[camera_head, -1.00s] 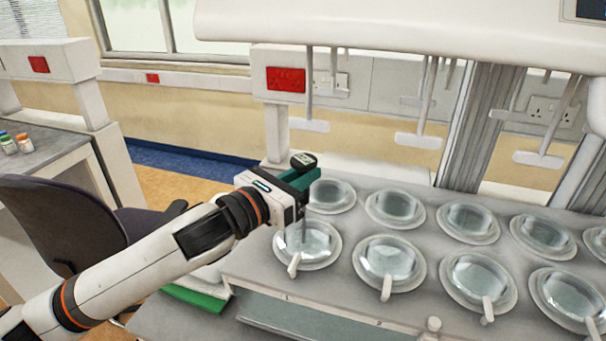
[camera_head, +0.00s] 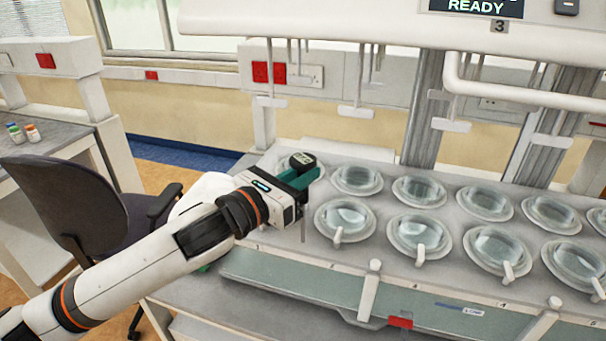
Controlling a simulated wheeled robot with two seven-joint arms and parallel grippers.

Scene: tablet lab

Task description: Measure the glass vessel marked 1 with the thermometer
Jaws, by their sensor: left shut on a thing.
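My left gripper (camera_head: 301,185) is shut on the thermometer (camera_head: 303,160), whose dark round head shows above the green fingers. Its thin probe (camera_head: 303,230) points down below the gripper. The nearest glass vessel, the leftmost of the front row (camera_head: 345,216), is just right of the probe in the picture, and the probe does not overlap it. More glass vessels stand in two rows on the grey apparatus. I cannot clearly read which vessel is marked 1. My right gripper is not in view.
White paddles (camera_head: 356,110) hang on rods above the vessels from the white apparatus head (camera_head: 330,22). Its display (camera_head: 475,7) reads READY. A dark chair (camera_head: 75,210) stands at left. A bench (camera_head: 60,140) with small coloured-cap bottles (camera_head: 32,133) is behind it.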

